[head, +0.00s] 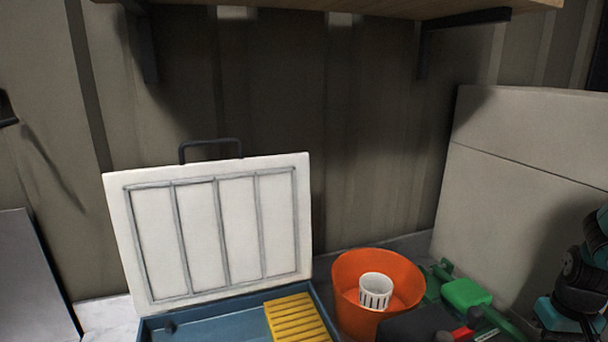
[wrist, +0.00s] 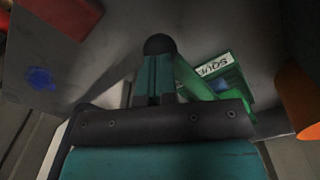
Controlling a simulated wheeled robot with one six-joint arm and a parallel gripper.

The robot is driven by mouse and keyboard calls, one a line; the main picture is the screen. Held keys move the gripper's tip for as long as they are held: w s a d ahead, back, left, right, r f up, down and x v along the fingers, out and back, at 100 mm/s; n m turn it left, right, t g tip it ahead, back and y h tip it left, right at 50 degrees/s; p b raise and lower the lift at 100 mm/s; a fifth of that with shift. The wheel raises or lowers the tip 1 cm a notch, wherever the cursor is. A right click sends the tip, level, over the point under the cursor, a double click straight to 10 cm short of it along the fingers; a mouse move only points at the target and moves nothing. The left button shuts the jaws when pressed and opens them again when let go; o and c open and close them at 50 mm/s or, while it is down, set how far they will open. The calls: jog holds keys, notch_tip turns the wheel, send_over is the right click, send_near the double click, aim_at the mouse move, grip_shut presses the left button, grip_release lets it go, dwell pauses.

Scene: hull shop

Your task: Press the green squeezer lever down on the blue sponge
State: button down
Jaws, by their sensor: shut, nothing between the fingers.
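The green squeezer (head: 465,293) stands at the lower right in the head view, beside the orange bucket. In the wrist view its green body with a white label (wrist: 214,66) is right of my gripper. A small blue patch inside it, probably the blue sponge (wrist: 222,86), is partly covered. The green lever (wrist: 190,78) slants down right, close beside my gripper (wrist: 158,46). My gripper is shut and empty; I cannot tell whether it touches the lever. My fingertips cannot be made out in the head view.
An orange bucket (head: 347,268) holds a white slotted cup (head: 375,291). Left of it, a blue case (head: 210,318) has its white lid (head: 215,230) raised and a yellow slatted piece (head: 296,320) inside. A red-handled item (head: 462,334) lies in front of the squeezer. A shelf (head: 340,8) overhangs.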

notch_tip(320, 180, up, 8)
jog(key=p, duration=0.6)
dwell(0.4)
jog(key=s+a+r+n+t+y+b, duration=0.15)
jog(key=a+r, duration=0.25)
jog(key=a, duration=0.7)
jog(key=s+a+r+n+g+y+b, duration=0.1)
jog(key=s+a+r+n+b, duration=0.3)
jog(key=a, duration=0.7)
jog(key=s+a+r+n+y+b, duration=0.1)
jog(key=s+a+r+n+b, duration=0.1)
jog(key=s+a, duration=0.8)
notch_tip(320, 180, up, 2)
jog(key=shift+s+r+n+y, duration=0.25)
jog(key=shift+s+n+y, duration=0.1)
jog(key=shift+s+n, duration=0.4)
jog(key=shift+w, duration=0.15)
